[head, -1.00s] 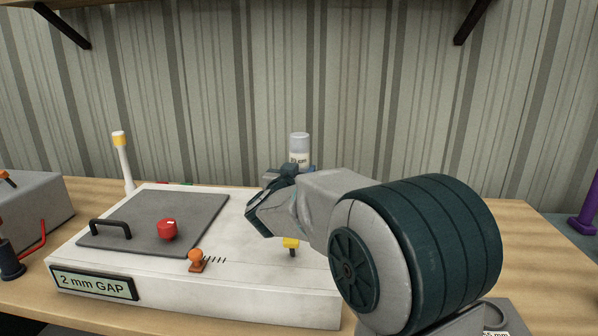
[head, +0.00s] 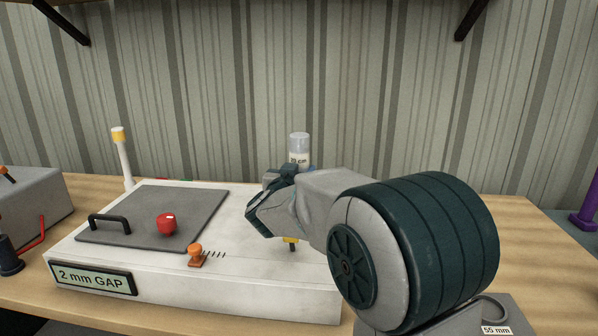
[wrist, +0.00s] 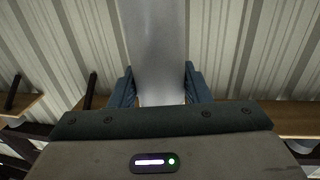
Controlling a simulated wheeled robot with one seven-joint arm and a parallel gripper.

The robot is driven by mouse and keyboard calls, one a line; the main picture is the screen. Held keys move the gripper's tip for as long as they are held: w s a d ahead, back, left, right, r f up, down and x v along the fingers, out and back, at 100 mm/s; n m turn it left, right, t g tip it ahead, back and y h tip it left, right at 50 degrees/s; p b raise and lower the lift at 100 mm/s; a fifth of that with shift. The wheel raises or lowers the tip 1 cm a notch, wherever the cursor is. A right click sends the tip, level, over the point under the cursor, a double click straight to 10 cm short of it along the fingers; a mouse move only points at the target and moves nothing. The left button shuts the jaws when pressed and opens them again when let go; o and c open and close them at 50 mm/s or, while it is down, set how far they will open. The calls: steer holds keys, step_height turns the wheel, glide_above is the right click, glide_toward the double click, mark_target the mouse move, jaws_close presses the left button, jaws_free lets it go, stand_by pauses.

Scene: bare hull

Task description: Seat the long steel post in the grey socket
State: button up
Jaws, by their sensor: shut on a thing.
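In the wrist view my gripper (wrist: 158,88) is shut on a smooth grey post, the long steel post (wrist: 155,45). The post runs from between the two fingers up past the top edge of that view. Its lower end is hidden behind the gripper body. In the head view my gripper (head: 262,212) is above the right part of the white box; I cannot make out the post there. A grey block (head: 512,312) with a "55 mm" label and a curved rim shows at the lower right, mostly behind my arm. I cannot tell whether it is the grey socket.
The white box (head: 200,288) bears a dark plate (head: 190,200) with a black handle, a red knob (head: 166,223), an orange knob (head: 196,254) and a yellow-topped piece (head: 291,240). A labelled pale bottle-like thing (head: 300,145) shows behind my gripper. The wooden table (head: 535,255) is bare at right.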

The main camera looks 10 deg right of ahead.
steer(key=shift+f, duration=0.15)
stand_by(0.4)
steer(key=o, duration=1.5)
steer(key=shift+c, duration=0.2)
steer(key=shift+f, duration=0.15)
steer(key=shift+s, duration=0.1)
steer(key=v, duration=1.3)
steer(key=shift+s+a, duration=0.2)
steer(key=shift+s, duration=0.15)
